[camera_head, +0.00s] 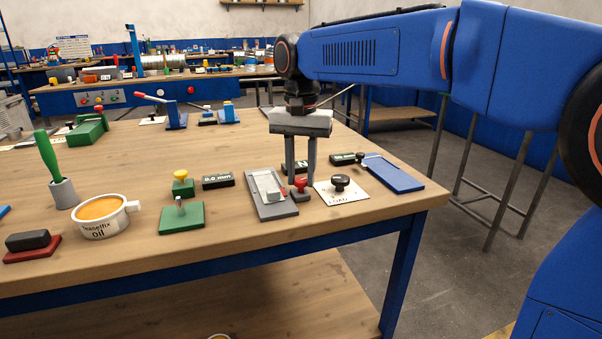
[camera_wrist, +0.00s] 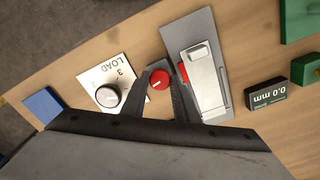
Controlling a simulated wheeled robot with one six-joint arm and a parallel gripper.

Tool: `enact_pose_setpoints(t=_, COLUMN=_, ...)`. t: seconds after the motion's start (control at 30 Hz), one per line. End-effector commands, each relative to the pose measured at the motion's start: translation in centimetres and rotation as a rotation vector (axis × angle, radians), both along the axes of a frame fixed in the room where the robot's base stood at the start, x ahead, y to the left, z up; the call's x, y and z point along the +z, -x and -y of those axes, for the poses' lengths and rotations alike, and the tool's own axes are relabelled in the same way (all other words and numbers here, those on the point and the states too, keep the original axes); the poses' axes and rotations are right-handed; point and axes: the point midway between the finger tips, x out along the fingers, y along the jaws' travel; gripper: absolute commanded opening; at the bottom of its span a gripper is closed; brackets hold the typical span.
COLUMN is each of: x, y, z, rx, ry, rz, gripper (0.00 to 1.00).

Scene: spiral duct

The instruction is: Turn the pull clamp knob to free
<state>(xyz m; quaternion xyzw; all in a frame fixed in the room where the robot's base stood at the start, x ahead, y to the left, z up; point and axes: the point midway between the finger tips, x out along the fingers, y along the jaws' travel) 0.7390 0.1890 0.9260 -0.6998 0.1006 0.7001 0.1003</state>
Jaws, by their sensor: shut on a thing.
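The red knob (camera_head: 300,183), which I take for the pull clamp knob, stands on a small dark base near the right front of the wooden bench. My gripper (camera_head: 301,178) reaches down over it from above. In the wrist view the red knob (camera_wrist: 159,79) sits between the two fingers of my gripper (camera_wrist: 160,82), which is shut on it. A pale mark shows on the knob's top. No readable label for its positions shows. A grey plate (camera_head: 283,210) with a light clamp block lies just beside the knob.
A black knob (camera_head: 340,182) on a white LOAD plate (camera_wrist: 95,82) stands close by. A blue block (camera_head: 393,173) lies at the bench's right edge. A 0.0 mm display (camera_head: 218,181) and green blocks (camera_head: 182,217) stand left. Bare wood lies in front.

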Motion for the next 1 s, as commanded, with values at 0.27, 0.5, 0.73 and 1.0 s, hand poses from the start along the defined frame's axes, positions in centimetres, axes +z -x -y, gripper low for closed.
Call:
enact_pose_setpoints(t=0.27, x=0.05, y=-0.01, z=-0.01, rx=0.258, ry=-0.001, rz=0.001, gripper=0.05)
enact_pose_setpoints(t=0.5, x=0.06, y=-0.01, z=-0.01, rx=0.486, ry=-0.001, rz=0.001, gripper=0.05)
enact_pose_setpoints(t=0.73, x=0.07, y=-0.01, z=-0.01, rx=0.705, ry=-0.001, rz=0.001, gripper=0.05)
enact_pose_setpoints(t=1.0, x=0.08, y=-0.02, z=0.0, rx=0.958, ry=-0.001, rz=0.002, gripper=0.05)
